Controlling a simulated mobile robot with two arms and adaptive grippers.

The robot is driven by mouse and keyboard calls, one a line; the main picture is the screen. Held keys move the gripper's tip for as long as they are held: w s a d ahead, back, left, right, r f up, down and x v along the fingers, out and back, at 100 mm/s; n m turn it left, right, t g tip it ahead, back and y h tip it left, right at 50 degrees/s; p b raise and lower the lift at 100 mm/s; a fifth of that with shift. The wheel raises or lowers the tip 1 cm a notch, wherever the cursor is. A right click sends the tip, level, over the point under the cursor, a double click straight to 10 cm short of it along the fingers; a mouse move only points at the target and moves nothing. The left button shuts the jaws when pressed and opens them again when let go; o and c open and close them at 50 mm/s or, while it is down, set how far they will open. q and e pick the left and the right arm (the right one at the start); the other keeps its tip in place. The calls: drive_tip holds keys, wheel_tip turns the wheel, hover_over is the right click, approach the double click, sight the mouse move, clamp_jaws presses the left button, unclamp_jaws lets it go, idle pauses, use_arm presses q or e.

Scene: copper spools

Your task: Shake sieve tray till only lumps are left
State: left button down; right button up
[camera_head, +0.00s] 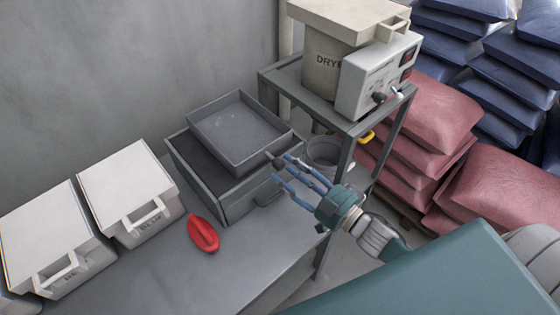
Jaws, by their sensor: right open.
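The grey sieve tray (246,132) rests tilted on top of a larger grey open box (222,196) on the bench. A few pale specks show on the tray's floor; I cannot tell whether they are lumps. My right gripper (279,170) is open, with blue fingers, beside the tray's near right corner and above the box's front. A dark knob or handle at that corner is close to the fingertips; I cannot tell if they touch. My left gripper is not in view.
A red scoop-like object (203,234) lies on the bench (160,280). White lidded bins (130,190) stand at the left. A dryer (340,35) and a white control box (378,78) sit on a metal stand at the right, with a bucket (324,151) below. Stacked sacks (435,110) fill the right.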

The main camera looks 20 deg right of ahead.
sight(283, 168)
drive_tip(key=shift+p+x, duration=0.3)
drive_tip(key=shift+x, duration=1.45)
drive_tip(key=shift+a, duration=0.1)
clamp_jaws()
